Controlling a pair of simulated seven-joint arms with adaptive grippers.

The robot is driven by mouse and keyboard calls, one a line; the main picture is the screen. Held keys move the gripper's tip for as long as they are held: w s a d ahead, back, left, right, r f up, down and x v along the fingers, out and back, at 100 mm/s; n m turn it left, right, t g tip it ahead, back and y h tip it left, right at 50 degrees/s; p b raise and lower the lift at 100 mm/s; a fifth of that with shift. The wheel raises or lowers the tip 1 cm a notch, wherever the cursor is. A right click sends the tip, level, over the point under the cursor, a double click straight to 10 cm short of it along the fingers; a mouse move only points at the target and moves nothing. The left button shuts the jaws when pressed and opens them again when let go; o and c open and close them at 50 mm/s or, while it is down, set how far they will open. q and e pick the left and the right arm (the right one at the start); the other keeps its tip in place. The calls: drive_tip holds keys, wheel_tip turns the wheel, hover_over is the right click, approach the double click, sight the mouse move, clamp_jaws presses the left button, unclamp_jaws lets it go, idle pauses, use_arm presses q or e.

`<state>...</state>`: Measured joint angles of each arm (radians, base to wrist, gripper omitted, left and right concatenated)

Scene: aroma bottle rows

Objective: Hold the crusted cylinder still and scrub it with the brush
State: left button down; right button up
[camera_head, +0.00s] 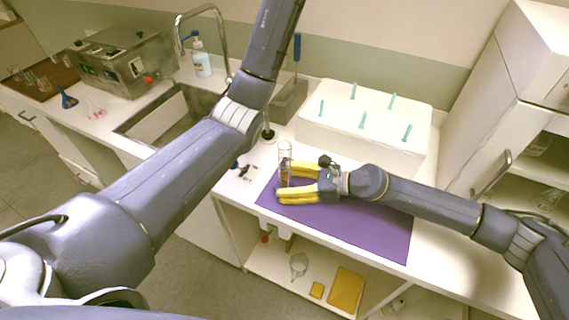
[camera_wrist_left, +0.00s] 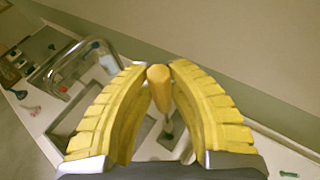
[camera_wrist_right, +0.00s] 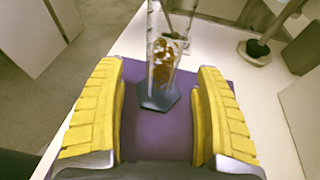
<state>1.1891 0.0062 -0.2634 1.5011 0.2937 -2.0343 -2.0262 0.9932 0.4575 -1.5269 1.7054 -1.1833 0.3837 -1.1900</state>
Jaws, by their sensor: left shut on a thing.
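The crusted cylinder (camera_wrist_right: 163,62) is clear glass with brown crust inside and a dark six-sided base. It stands upright on the purple mat (camera_head: 350,222); in the head view the cylinder (camera_head: 285,150) is at my right gripper's fingertips. My right gripper (camera_head: 283,182) is open, its yellow fingers apart; in the right wrist view the cylinder shows ahead between the fingers. My left gripper (camera_wrist_left: 160,78) is outside the head view. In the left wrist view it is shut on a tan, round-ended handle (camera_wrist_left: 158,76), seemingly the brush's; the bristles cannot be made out.
A white box with several teal pegs (camera_head: 365,115) stands behind the mat. The sink (camera_head: 160,120), tap and soap bottle (camera_head: 201,62) are at left. The mat's right part is clear.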

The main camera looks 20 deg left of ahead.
drive_tip(key=c, duration=1.3)
drive_tip(key=shift+o, duration=0.2)
use_arm(q)
drive_tip(key=shift+r, duration=0.1)
drive_tip(key=shift+r+m+t+h, duration=0.5)
drive_tip(key=shift+r+m+h, duration=0.25)
drive_tip(key=shift+m+h, duration=0.15)
drive_tip(key=s+d+r+m+h, duration=0.4)
drive_tip(key=s+d+m+h, duration=0.1)
drive_tip(key=s+m+h, duration=0.45)
drive_tip(key=s+d+f+m+g+h, duration=0.1)
drive_tip(key=s+d+m+g+h, duration=0.1)
drive_tip(key=s, duration=0.9)
drive_tip(key=s+d+f+m+g+h, duration=0.2)
drive_tip(key=s+m+g+h, duration=0.2)
drive_tip(key=s, duration=0.7)
drive_tip(key=shift+s+d+f+m+g+h, duration=0.15)
drive_tip(key=shift+d+f+m+g+h, duration=0.15)
drive_tip(key=shift+m+g, duration=0.4)
drive_tip(key=shift+r, duration=0.1)
